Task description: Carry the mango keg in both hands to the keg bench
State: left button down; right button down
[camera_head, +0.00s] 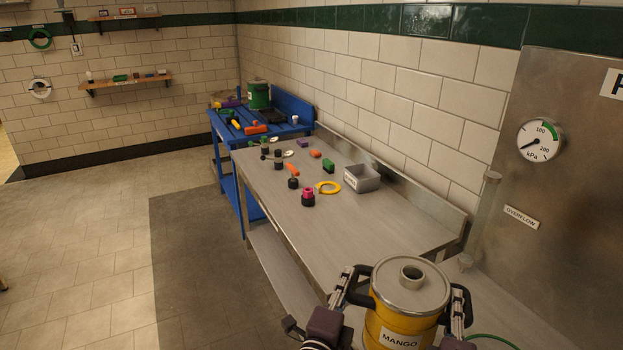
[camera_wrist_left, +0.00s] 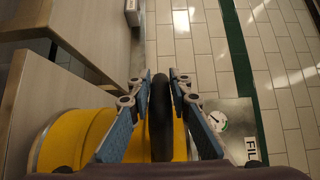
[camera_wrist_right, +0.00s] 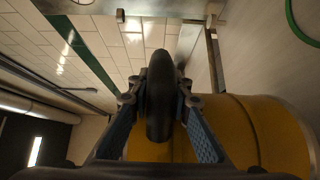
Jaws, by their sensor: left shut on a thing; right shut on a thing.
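The yellow mango keg (camera_head: 396,328), with a steel lid and a "MANGO" label, is upright at the bottom right of the head view. My left gripper (camera_head: 350,285) is shut on its left black handle, which also shows between the fingers in the left wrist view (camera_wrist_left: 160,120). My right gripper (camera_head: 461,305) is shut on its right black handle, seen in the right wrist view (camera_wrist_right: 158,100). The keg's underside is out of frame, so I cannot tell if it touches anything. Two benches stand ahead, a steel bench (camera_head: 345,228) and a blue bench (camera_head: 228,128); no label shows which is the keg bench.
The steel bench holds a yellow ring (camera_head: 328,188), a grey bin (camera_head: 361,178) and several small parts; its near end is bare. A green keg (camera_head: 258,95) and tools are on the blue bench. A steel panel with a gauge (camera_head: 540,140) stands right. Floor at left is clear.

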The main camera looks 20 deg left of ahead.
aim_at(344, 231)
jog(key=i+j, duration=1.15)
jog(key=i, duration=0.25)
